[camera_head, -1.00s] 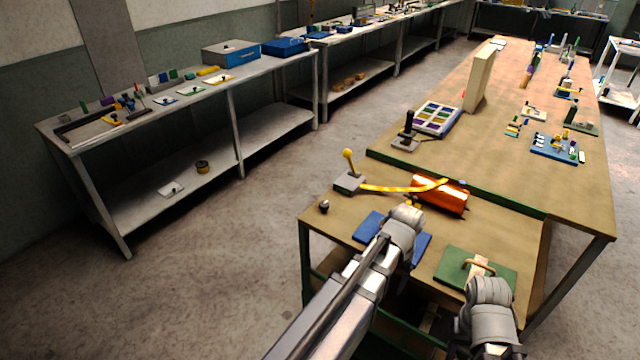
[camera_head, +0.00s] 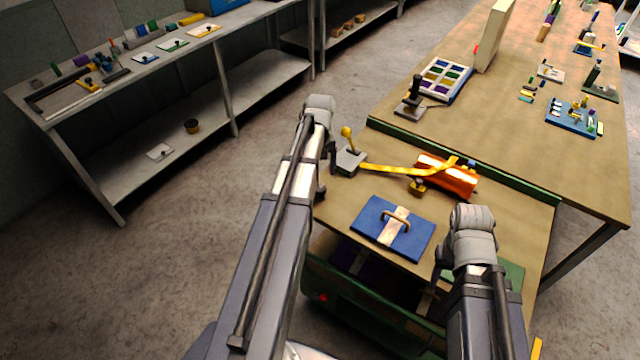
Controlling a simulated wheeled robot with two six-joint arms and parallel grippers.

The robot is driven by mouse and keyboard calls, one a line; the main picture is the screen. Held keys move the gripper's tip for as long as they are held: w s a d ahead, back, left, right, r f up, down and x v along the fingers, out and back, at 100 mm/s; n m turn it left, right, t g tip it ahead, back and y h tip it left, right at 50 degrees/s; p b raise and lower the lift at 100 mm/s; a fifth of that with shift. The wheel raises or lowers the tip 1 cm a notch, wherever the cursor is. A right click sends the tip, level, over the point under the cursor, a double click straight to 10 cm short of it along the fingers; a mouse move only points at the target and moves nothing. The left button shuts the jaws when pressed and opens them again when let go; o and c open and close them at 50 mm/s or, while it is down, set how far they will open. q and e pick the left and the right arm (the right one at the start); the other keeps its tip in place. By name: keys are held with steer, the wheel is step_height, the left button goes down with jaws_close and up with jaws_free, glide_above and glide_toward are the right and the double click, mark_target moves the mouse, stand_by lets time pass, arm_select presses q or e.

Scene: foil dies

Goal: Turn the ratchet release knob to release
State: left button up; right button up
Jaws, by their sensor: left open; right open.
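On the near wooden table, a grey block (camera_head: 349,163) carries a lever with a yellow ball knob (camera_head: 346,131). A yellow strap (camera_head: 385,170) runs from it to an orange cylinder (camera_head: 446,176), with a small yellow piece (camera_head: 417,187) beside it. I cannot tell which of these is the ratchet release knob. A small dark shape (camera_head: 321,189) at the table's left edge is partly behind my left arm. My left gripper (camera_head: 329,160) is open, just left of the grey block; its fingers are partly hidden. My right gripper (camera_head: 441,258) is open, right of the blue plate, its fingers mostly hidden.
A blue plate (camera_head: 370,217) with a brown handle lies at the table front. A green plate (camera_head: 513,270) is partly behind my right arm. A joystick (camera_head: 413,98) and a tray of coloured squares (camera_head: 457,72) stand beyond the green ledge.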

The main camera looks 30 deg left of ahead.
mark_target(320, 188)
arm_select(q)
step_height(320, 188, down, 8)
steer(key=b, duration=0.7)
steer(key=shift+r, duration=0.25)
steer(key=shift+c, duration=0.2)
jaws_close()
